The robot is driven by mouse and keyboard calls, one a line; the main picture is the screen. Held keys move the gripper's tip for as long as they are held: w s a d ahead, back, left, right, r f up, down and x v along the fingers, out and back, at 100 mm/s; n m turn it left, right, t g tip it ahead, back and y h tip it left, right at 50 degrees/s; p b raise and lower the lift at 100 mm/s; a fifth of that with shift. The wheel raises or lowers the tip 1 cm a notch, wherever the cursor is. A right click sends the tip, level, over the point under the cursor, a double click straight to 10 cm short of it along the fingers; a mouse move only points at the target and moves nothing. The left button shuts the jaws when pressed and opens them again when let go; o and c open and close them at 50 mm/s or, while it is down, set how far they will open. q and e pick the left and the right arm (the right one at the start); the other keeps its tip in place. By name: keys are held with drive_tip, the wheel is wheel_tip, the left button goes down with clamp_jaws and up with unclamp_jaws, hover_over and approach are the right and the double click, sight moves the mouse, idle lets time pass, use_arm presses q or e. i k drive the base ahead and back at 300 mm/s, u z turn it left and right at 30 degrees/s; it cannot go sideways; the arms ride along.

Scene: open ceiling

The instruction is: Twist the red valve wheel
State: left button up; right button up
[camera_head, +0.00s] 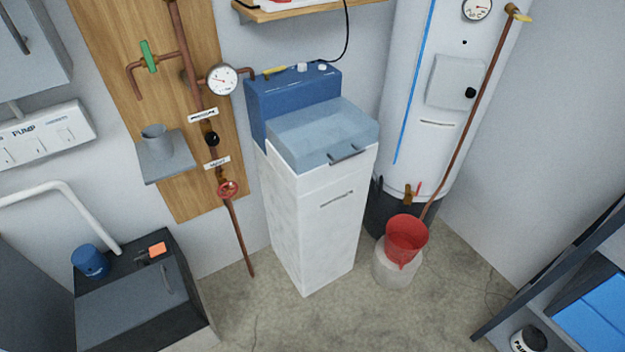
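The red valve wheel (228,189) is small and round. It sits on a thin copper pipe near the lower right edge of the wooden wall board, below a small white label. No gripper is near it in this view. Neither my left gripper nor my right gripper shows in the head view.
A white cabinet with a blue top (311,225) stands just right of the wheel. A dark box (130,305) is at lower left. A red bucket (406,238) stands before a tall white tank (455,100). A shelf (560,290) is at right. Bare concrete floor lies at the front.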

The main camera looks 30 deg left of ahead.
sight(227, 186)
drive_tip(key=z, duration=1.1)
drive_tip(key=k, duration=0.9)
drive_tip(key=u, duration=2.1)
